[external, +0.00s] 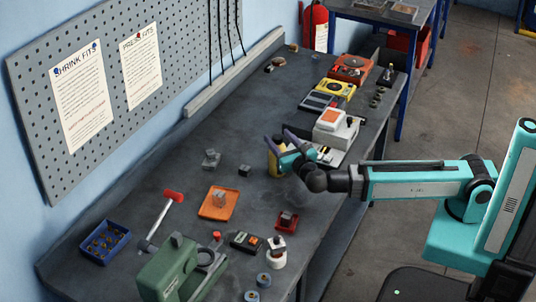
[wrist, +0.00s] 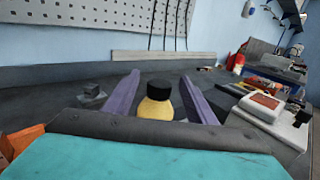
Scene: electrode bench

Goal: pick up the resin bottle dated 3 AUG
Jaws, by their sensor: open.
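A yellow bottle (external: 273,166) stands on the bench, partly hidden behind my gripper (external: 281,137) in the external view. In the wrist view the yellow bottle (wrist: 157,109), with its black cap, shows between the two purple fingers of my gripper (wrist: 159,76). The fingers are open and spread on either side of it, with gaps to the cap; I cannot tell how far the fingertips reach past it. Its lower part is hidden by my gripper body. A white bottle with a dark cap (external: 277,257) stands near the front edge. No date is readable on either bottle.
A white device (external: 333,130) stands right of my gripper, with yellow and red instruments (external: 351,68) beyond. The bench's back strip is mostly clear.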

